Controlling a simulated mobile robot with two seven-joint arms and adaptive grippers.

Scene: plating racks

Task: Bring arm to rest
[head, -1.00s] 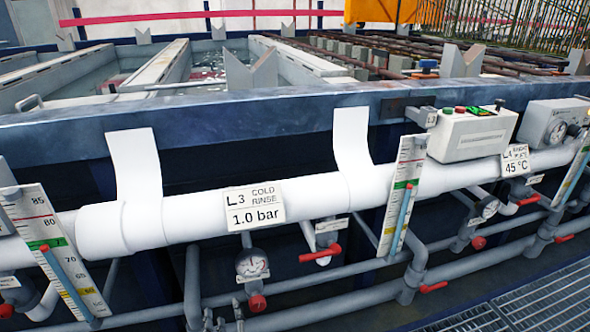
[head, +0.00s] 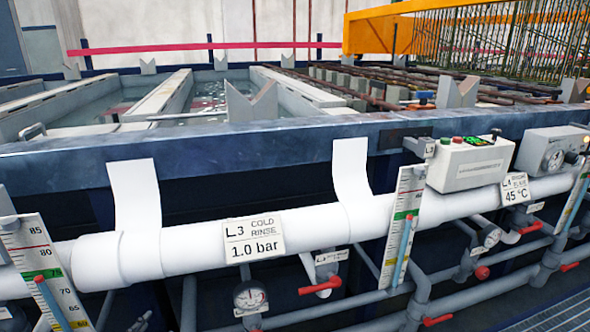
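Neither of my grippers and neither arm shows clearly in the head view. The plating line fills the view. A thick white pipe (head: 190,245) runs along the front of the tanks and carries a label (head: 253,236) reading L3 cold rinse, 1.0 bar. Two white straps (head: 134,195) rise from the pipe toward the blue tank rim (head: 230,143).
Thermometer scales (head: 403,225) stand in front of the pipe. A control box (head: 470,162) with buttons sits at the right. Gauges (head: 250,297) and red-handled valves (head: 320,286) hang below. Tanks of liquid (head: 120,103) lie behind the rim. A metal grating (head: 565,315) is at lower right.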

